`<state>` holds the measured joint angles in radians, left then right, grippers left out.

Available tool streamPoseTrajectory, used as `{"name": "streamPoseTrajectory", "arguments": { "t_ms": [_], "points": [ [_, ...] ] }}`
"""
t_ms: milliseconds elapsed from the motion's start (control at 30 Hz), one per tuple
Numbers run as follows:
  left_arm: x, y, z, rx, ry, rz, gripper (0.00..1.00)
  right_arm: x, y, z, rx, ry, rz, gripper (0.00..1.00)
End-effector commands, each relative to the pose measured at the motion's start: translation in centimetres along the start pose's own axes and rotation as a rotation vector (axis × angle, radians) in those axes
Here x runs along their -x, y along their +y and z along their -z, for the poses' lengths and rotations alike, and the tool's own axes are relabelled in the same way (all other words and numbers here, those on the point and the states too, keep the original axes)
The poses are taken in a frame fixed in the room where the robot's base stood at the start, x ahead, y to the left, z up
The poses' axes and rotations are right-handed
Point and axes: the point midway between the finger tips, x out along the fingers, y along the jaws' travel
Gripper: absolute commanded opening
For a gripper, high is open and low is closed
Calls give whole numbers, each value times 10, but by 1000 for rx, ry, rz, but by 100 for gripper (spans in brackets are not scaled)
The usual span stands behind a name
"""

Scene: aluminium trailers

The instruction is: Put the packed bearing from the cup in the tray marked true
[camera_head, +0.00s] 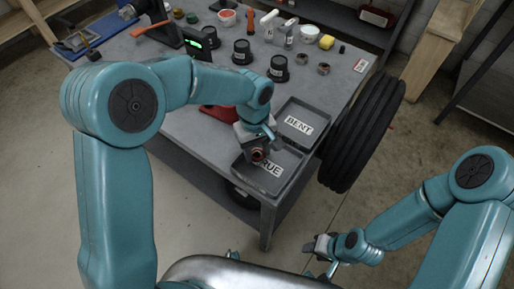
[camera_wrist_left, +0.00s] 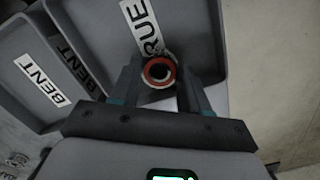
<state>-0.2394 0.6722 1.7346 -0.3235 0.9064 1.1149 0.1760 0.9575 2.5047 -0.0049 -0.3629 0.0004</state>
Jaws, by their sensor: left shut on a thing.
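My left gripper (camera_head: 258,150) is over the tray marked TRUE (camera_head: 284,181) and shut on a small ring-shaped bearing (camera_head: 258,155). In the left wrist view the bearing (camera_wrist_left: 159,71) shows a red-orange ring and a pale rim between the two fingers (camera_wrist_left: 160,85). The TRUE label (camera_wrist_left: 142,28) is partly covered by the gripper and bearing. I cannot tell whether the bearing touches the tray floor. Several black cups (camera_head: 242,52) stand at the back; I cannot tell what is in them. My right gripper (camera_head: 320,246) is low at the right, away from the table.
The tray marked BENT (camera_head: 302,122) is just behind the TRUE tray. A black tire (camera_head: 362,132) stands against the table's right side. A red object (camera_head: 220,113) lies left of my left gripper.

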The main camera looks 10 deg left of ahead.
Motion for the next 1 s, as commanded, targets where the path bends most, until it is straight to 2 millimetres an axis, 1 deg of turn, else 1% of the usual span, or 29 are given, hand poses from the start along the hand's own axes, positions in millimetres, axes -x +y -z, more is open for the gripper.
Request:
{"name": "streamPoseTrajectory", "arguments": {
  "t_ms": [100, 133, 167, 200, 467, 567, 600, 667, 900, 1000],
  "points": [
    [-4, 0, 0, 0, 0, 0, 0, -4, 2, 0, 0, 0, 0, 43],
    [-4, 0, 0, 0, 0, 0, 49, -4, 1, 0, 0, 0, 0, 43],
    [-3, 0, 0, 0, 0, 0, 59, -3, 1, 0, 0, 0, 0, 43],
    [-3, 0, 0, 0, 0, 0, 71, -3, 1, 0, 0, 0, 0, 43],
    [-3, 0, 0, 0, 0, 0, 71, -2, 1, 0, 0, 0, 0, 43],
    [4, 0, 0, 0, 0, 0, 71, 3, -1, 0, 0, 0, 0, 43],
    [6, 0, 0, 0, 2, -1, 71, 0, 0, 0, 0, 0, 0, 43],
    [15, 0, 1, 0, 3, -3, 71, -1, 0, 0, 0, 0, 0, 43],
    [72, 1, 1, 0, 4, -4, 71, -3, 1, 0, 0, 0, 0, 43],
    [93, 1, 0, -1, 3, -4, 71, -3, 1, 0, 0, 0, 0, 43]
  ]
}}
